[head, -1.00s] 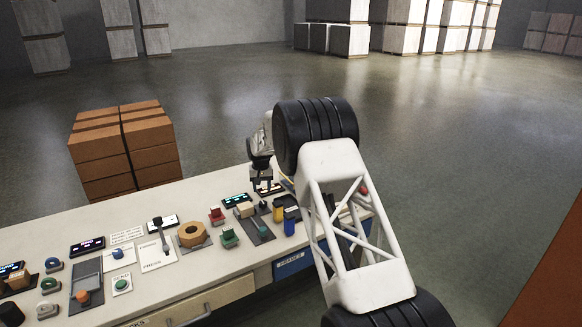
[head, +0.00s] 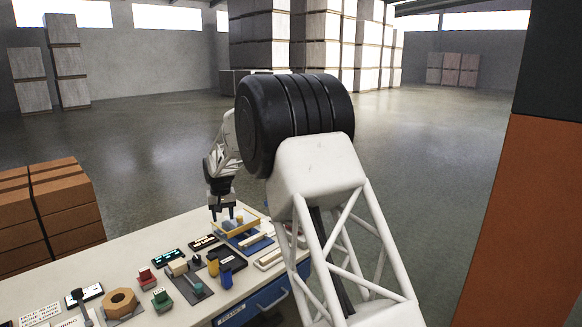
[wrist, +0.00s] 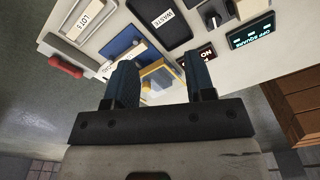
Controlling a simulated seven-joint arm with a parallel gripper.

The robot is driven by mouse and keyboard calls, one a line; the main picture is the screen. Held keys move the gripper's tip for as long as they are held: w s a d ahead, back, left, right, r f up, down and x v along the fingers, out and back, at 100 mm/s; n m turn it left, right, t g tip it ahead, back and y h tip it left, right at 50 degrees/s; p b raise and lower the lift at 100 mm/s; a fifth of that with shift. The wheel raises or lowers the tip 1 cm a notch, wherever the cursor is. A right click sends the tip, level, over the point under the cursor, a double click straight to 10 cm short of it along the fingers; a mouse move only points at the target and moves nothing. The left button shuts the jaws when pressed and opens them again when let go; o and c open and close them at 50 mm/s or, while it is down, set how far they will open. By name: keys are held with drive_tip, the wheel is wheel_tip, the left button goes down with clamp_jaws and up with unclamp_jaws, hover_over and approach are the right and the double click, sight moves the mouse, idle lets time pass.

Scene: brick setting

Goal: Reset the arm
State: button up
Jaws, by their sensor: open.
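My large black joint and white lattice link hide part of the bench's right end in the head view.
On the bench are a tan hexagonal nut (head: 121,301), a red block (head: 147,278), a green block (head: 162,299) and a blue cylinder (head: 226,276). A black tray labelled WASTE (wrist: 160,22) lies near the gripper. Orange boxes (head: 50,215) stand behind the bench.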

drive_tip(key=s+d+r+m, duration=0.1)
drive_tip(key=s+d+r, duration=0.5)
drive_tip(key=s+d, duration=0.35)
drive_tip(key=s+d+r+t, duration=0.1)
drive_tip(key=s+d+r, duration=0.5)
drive_tip(key=s+d, duration=0.35)
drive_tip(key=s+d+r+m, duration=0.1)
drive_tip(key=s+d+r, duration=0.65)
drive_tip(key=d, duration=0.25)
drive_tip(key=s+d+f, duration=0.2)
drive_tip(key=s+d, duration=0.2)
drive_tip(key=s, duration=0.7)
drive_tip(key=s+d+f+m, duration=0.1)
drive_tip(key=s+d, duration=0.4)
drive_tip(key=s, duration=0.7)
drive_tip(key=s+d+f+m+t, duration=0.1)
drive_tip(key=s+d+f, duration=0.2)
drive_tip(key=s, duration=0.9)
drive_tip(key=shift+d+f, duration=0.2)
drive_tip(key=shift+d, duration=0.8)
